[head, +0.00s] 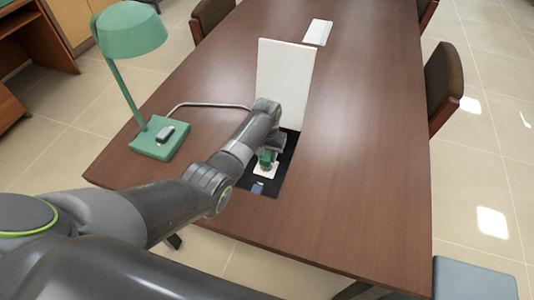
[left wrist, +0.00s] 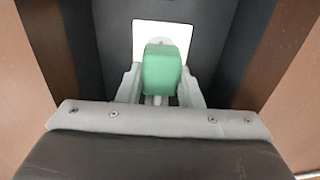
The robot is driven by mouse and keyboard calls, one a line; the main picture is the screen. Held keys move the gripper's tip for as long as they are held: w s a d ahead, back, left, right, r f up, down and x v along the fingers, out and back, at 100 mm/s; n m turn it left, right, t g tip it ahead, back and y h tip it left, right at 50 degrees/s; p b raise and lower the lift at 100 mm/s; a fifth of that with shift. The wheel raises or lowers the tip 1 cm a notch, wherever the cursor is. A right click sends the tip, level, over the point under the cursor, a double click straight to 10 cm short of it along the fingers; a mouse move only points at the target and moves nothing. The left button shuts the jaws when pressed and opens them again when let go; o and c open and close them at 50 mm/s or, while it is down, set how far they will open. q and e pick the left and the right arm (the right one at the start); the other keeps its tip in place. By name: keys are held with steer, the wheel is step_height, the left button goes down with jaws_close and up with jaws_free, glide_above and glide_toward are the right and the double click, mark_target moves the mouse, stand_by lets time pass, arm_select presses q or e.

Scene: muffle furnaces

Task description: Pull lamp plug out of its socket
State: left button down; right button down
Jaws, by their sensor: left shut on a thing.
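The green lamp plug (left wrist: 161,70) is between the two grey fingers of my left gripper (left wrist: 160,88), which is shut on it. Behind the plug is the white socket plate (left wrist: 178,30) in a dark recess. In the head view the plug (head: 266,157) shows small and green under my left gripper (head: 271,150), above the white plate (head: 264,169). I cannot tell whether the plug's pins are still in the socket. The green lamp (head: 132,30) stands upright on the table at the left. My right gripper is out of view.
The dark recess (head: 266,188) is cut into the brown table (head: 340,190). A white lid (head: 285,80) stands raised behind it. The lamp's grey cord (head: 205,104) runs toward the recess. The tabletop to the right is clear. Chairs (head: 443,85) stand along the right side.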

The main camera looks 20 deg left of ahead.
mark_target(267, 154)
arm_select(q)
steer(key=shift+r, duration=0.55)
steer(key=shift+w+f, duration=0.1)
steer(key=shift+w, duration=0.05)
steer(key=c, duration=1)
jaws_free()
step_height(267, 154, up, 18)
steer(key=p, duration=0.1)
steer(key=shift+f, duration=0.2)
steer(key=shift+s+f, duration=0.1)
steer(key=shift+s, duration=0.1)
